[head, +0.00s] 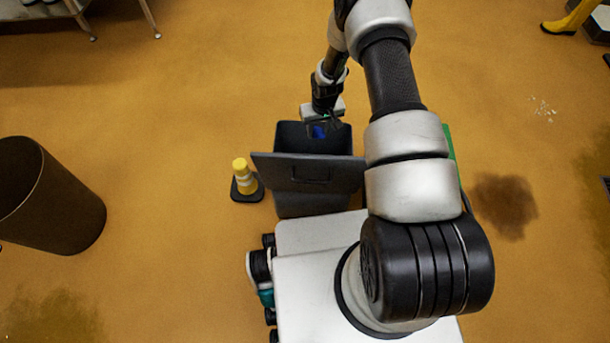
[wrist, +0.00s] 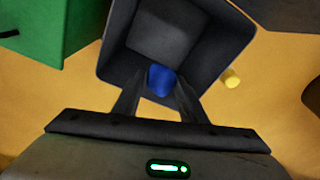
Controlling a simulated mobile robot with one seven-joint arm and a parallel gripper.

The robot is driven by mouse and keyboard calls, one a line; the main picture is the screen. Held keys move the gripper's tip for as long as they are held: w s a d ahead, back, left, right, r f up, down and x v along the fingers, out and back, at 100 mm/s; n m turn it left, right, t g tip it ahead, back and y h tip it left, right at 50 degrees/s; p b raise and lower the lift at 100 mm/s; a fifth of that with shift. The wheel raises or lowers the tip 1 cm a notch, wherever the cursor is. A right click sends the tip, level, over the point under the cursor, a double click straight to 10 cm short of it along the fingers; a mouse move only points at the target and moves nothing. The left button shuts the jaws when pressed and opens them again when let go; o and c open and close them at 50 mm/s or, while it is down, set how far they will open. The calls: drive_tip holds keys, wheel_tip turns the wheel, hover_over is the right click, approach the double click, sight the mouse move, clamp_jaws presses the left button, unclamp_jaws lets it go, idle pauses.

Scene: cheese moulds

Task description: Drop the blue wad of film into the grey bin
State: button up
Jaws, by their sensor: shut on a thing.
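The blue wad of film (wrist: 161,80) is held between the fingertips of my gripper (wrist: 158,90) in the wrist view. It also shows as a small blue patch in the head view (head: 319,131), below my gripper (head: 322,122). The grey bin (wrist: 108,50) is open, and its square mouth lies beneath the wad in the wrist view. In the head view the bin (head: 290,205) stands just beyond my base, with its lid (head: 275,168) tipped toward me. The wad appears over or just within the mouth; its exact height is hard to tell.
A large brown barrel (head: 55,195) is at the far left. A green box (wrist: 45,30) is beside the bin. A dark stain (head: 503,205) marks the floor at right. Open floor lies beyond.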

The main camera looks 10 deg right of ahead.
wheel_tip(320, 180, down, 6)
drive_tip(key=b, duration=0.3)
drive_tip(key=shift+r, duration=0.1)
drive_tip(key=o, duration=1.1)
drive_tip(key=shift+r, duration=0.1)
drive_tip(key=s+r+p, duration=0.1)
drive_tip(key=r, duration=0.4)
drive_tip(key=r+p, duration=0.2)
drive_tip(key=r, duration=0.4)
drive_tip(key=s+r+p, duration=0.1)
drive_tip(key=r, duration=0.5)
drive_tip(key=shift+s+d+p, duration=0.2)
drive_tip(key=shift+s+p, duration=0.1)
